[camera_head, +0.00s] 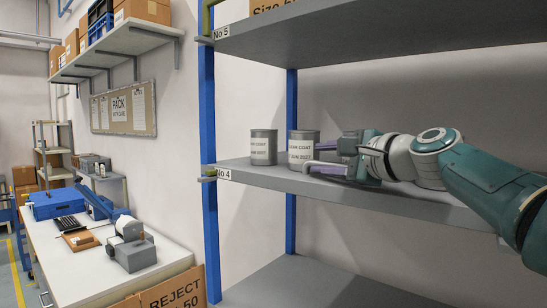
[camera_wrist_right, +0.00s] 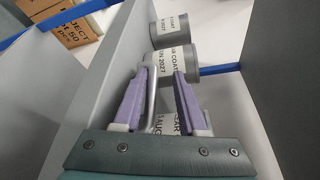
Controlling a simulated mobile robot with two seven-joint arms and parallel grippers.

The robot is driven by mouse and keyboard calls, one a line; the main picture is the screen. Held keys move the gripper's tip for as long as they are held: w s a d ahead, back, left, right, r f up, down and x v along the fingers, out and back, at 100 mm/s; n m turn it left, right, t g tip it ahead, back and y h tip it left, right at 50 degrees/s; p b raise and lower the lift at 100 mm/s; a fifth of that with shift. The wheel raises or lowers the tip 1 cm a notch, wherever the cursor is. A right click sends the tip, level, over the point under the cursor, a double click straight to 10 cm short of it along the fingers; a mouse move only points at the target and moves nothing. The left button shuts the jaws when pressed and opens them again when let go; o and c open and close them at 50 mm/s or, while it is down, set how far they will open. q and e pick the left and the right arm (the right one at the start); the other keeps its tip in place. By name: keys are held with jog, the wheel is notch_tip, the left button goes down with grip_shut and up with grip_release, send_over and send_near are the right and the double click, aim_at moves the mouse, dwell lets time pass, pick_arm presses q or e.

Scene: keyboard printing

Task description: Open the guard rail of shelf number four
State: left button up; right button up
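Shelf number four (camera_head: 265,177) carries the label "No 4" (camera_head: 224,175) at its left front corner. I cannot make out a raised guard rail along the shelf's front. My right gripper (camera_head: 312,157) reaches in from the right over the shelf, its purple fingers apart. In the wrist view its fingertips (camera_wrist_right: 162,72) point toward a grey can (camera_wrist_right: 178,63). Part of another white label reading "AUG" (camera_wrist_right: 160,121) shows between the fingers; its can is mostly hidden. My left gripper is not in view.
Grey cans stand on the shelf, a far one (camera_head: 263,147) and a nearer one (camera_head: 301,143) beside my gripper. Shelf number five (camera_head: 370,38) is above. A white desk (camera_head: 85,275) and a "REJECT" box (camera_head: 172,294) are at left.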

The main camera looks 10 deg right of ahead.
jog(key=shift+o, duration=0.5)
jog(key=shift+r, duration=0.15)
jog(key=shift+s+d+r, duration=0.1)
jog(key=shift+s+d, duration=0.1)
jog(key=shift+s, duration=0.35)
jog(key=v, duration=0.3)
jog(key=b+v, duration=0.1)
jog(key=v, duration=0.3)
jog(key=shift+s+d+f, duration=0.1)
jog(key=shift+s+f, duration=0.1)
jog(key=shift+s, duration=0.1)
jog(key=shift+s+d+r, duration=0.15)
jog(key=shift+s+r, duration=0.05)
jog(key=shift+s, duration=0.35)
